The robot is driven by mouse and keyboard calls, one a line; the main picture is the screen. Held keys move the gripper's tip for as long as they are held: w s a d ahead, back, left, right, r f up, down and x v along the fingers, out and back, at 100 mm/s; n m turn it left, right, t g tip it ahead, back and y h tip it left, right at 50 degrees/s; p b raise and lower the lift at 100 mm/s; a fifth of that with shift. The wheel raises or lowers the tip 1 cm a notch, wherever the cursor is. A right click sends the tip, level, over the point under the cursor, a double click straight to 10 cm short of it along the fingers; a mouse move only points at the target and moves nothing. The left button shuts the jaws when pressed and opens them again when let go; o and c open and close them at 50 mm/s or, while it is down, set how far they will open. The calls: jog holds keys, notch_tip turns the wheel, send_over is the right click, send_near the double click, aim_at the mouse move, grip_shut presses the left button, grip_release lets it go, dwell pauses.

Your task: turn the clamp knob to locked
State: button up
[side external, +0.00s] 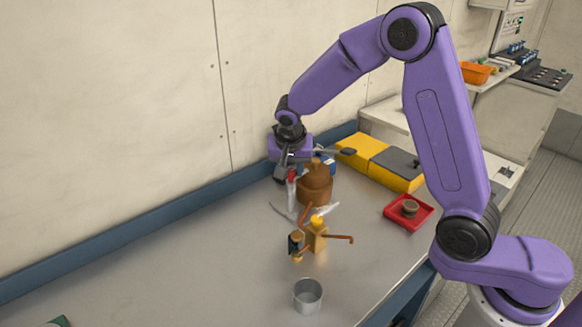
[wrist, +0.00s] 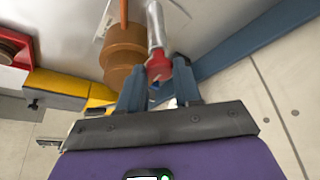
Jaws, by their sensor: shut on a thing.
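My gripper (wrist: 159,82) points down at the back of the bench, and its fingers are shut on the red end (wrist: 158,67) of a silver upright piece. In the side view this red-topped silver piece (side external: 291,195) stands just left of a brown rounded body (side external: 316,186). No part is plainly marked as the clamp knob. A round brown knob-like piece (side external: 410,207) sits in a red square base (side external: 393,215) to the right, apart from my gripper. No locked mark is readable.
A tan block with brown arms (side external: 317,236) and a small dark and brown piece (side external: 296,245) stand in front. A grey metal cup (side external: 307,296) is nearer the front edge. Yellow and grey cases (side external: 379,161) lie behind right. The bench's left side is mostly clear.

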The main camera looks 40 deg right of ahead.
jog(key=o, duration=1)
jog(key=shift+o, duration=0.2)
jog(key=v, duration=1.7)
jog(key=shift+r, duration=0.25)
jog(key=s+d+f+n+g+y, duration=0.1)
jog(key=s+d+f+n, duration=0.1)
jog(key=s+n, duration=0.5)
jog(key=s+d+f+n+g+y, duration=0.1)
jog(key=s+d+f+n, duration=0.2)
jog(key=s, duration=1)
jog(key=s+d+f+n+g+y, duration=0.1)
jog(key=s+f+n, duration=0.4)
jog(key=s+n, duration=0.5)
jog(key=shift+d+f+n+y, duration=0.35)
jog(key=shift+d+n, duration=0.25)
jog(key=shift+d, duration=0.1)
